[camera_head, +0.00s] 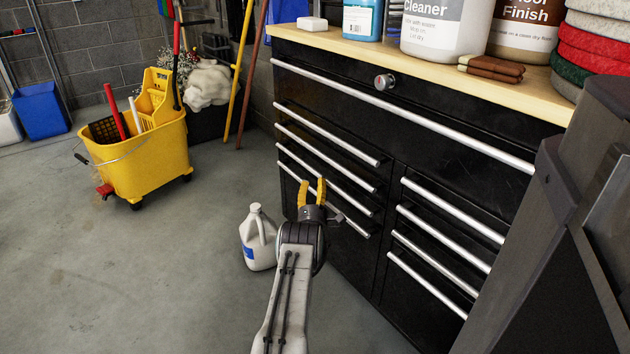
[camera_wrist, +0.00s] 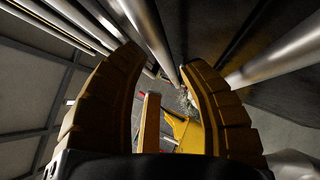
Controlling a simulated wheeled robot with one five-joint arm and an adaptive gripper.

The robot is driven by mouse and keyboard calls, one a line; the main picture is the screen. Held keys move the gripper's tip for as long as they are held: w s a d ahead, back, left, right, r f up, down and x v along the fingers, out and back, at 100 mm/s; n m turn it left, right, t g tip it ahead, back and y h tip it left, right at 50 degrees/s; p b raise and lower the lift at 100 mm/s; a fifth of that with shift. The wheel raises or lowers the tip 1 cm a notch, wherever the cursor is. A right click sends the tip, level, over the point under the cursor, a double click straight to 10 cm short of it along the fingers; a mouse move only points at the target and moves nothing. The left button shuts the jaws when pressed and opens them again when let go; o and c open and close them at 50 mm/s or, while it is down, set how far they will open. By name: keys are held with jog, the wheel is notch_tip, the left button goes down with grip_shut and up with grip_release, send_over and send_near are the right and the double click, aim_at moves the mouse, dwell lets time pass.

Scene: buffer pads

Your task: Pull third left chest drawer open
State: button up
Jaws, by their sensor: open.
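The black chest (camera_head: 385,265) has several drawers in its left column, each with a long silver bar handle, all looking shut.
A white jug (camera_head: 258,245) stands on the floor left of my arm, close to the chest. A yellow mop bucket (camera_head: 140,160) is further left. Bottles and pads stand on the wooden top (camera_head: 340,47). The floor at left front is clear.

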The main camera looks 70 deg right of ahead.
aim_at(316, 175)
jog(key=shift+b+x, duration=0.9)
jog(key=shift+x, duration=1.45)
jog(key=shift+c, duration=0.2)
grip_shut()
